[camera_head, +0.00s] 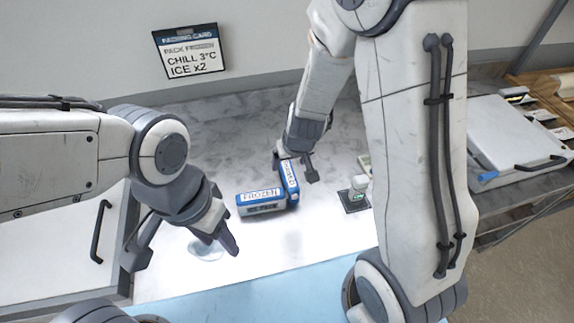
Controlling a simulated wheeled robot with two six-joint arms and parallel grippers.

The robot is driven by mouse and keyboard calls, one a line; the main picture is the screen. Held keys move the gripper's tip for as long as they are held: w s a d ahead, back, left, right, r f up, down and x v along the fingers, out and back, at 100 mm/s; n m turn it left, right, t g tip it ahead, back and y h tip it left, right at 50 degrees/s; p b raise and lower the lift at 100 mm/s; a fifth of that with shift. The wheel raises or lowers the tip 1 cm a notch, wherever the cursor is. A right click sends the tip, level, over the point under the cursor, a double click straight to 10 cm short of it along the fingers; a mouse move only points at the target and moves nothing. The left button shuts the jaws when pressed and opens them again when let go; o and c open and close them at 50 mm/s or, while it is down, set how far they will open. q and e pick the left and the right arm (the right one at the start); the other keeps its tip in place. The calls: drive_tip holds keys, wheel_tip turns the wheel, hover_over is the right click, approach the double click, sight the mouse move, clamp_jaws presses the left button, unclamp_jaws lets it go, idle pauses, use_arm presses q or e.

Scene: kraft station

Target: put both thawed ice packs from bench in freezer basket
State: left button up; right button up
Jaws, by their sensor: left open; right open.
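A blue ice pack (262,208) with a label reading FROZEN lies on the pale marble bench (310,240). A second blue pack (291,184) sits against its right end, turned at an angle; its label is not legible. My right gripper (296,172) is open at the far end of the second pack, with a finger on either side of it. I cannot tell whether they touch. My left gripper (186,250) is open and empty over the bench's front left, left of the packs. No freezer basket can be made out.
A small dark square stand with a pale green-white item (357,190) is right of the packs. A white panel with a black handle (100,232) is at left. A white lid (520,140) is at right. A card (190,52) reading CHILL 3°C, ICE x2 hangs behind.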

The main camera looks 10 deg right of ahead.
sight(288, 173)
drive_tip(key=f+b, duration=0.1)
drive_tip(key=w+d+f+b, duration=0.1)
drive_tip(key=f, duration=0.1)
drive_tip(key=w+f+b, duration=0.1)
drive_tip(key=f, duration=0.1)
drive_tip(key=shift+w+d+f, duration=0.1)
drive_tip(key=shift+w+d, duration=0.1)
drive_tip(key=shift+d, duration=0.05)
drive_tip(key=shift+w+a+f, duration=0.15)
drive_tip(key=shift+w+f, duration=0.05)
drive_tip(key=shift+f, duration=0.5)
drive_tip(key=shift+b+x, duration=0.35)
drive_tip(key=shift+x, duration=1.6)
drive_tip(key=shift+s+a+f, duration=0.1)
drive_tip(key=shift+a+f, duration=0.1)
drive_tip(key=shift+f, duration=0.1)
clamp_jaws()
